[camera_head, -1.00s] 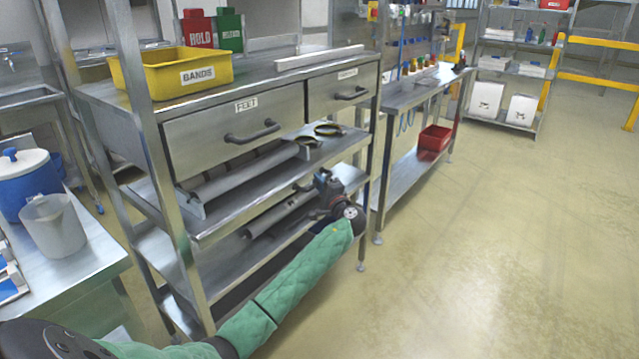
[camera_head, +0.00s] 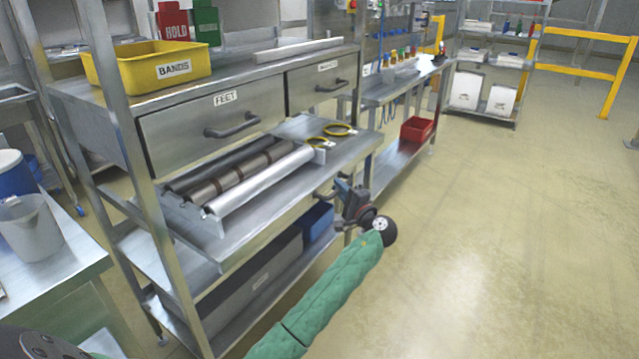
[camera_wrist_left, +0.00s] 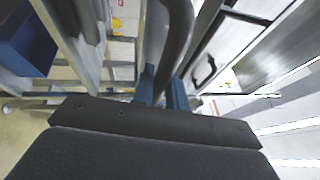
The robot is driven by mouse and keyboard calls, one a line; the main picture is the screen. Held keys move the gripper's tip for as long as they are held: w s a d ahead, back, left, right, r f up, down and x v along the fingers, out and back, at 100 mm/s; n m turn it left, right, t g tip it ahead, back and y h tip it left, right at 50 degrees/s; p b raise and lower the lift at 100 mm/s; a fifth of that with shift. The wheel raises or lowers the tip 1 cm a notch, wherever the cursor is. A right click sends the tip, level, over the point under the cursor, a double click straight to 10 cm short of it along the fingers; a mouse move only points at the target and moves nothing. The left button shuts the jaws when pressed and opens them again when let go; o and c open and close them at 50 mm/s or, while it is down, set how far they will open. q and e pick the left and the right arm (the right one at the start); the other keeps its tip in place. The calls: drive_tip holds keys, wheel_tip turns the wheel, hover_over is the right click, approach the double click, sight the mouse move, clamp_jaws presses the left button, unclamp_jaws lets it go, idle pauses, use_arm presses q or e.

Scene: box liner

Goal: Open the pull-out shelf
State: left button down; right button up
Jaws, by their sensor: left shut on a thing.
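The pull-out shelf (camera_head: 345,155) is a steel board under the drawers of the steel rack, sticking out toward me. It bears several long rollers and two yellow-rimmed rings near its right end. My left gripper (camera_head: 341,193) is at the shelf's front edge near the right end. In the left wrist view its blue fingers (camera_wrist_left: 164,90) are shut on a dark curved handle (camera_wrist_left: 172,40). In the head view the handle is mostly hidden by the gripper. My right gripper is not in view.
Above the shelf are drawers marked FEET (camera_head: 215,125) and another label, with a yellow BANDS bin (camera_head: 150,75) on top. A grey box (camera_head: 250,275) and a blue bin (camera_head: 316,222) sit on a lower level. Open floor (camera_head: 500,220) lies to the right.

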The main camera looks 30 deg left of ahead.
use_arm(q)
drive_tip(key=s+d+b, duration=0.1)
drive_tip(key=d, duration=1.3)
drive_tip(key=shift+d, duration=0.35)
drive_tip(key=shift+s+f, duration=0.1)
drive_tip(key=c, duration=1.5)
unclamp_jaws()
drive_tip(key=shift+o, duration=0.5)
drive_tip(key=v, duration=0.7)
drive_tip(key=shift+s+d+b, duration=0.2)
drive_tip(key=shift+d+b, duration=0.1)
drive_tip(key=shift+b, duration=0.1)
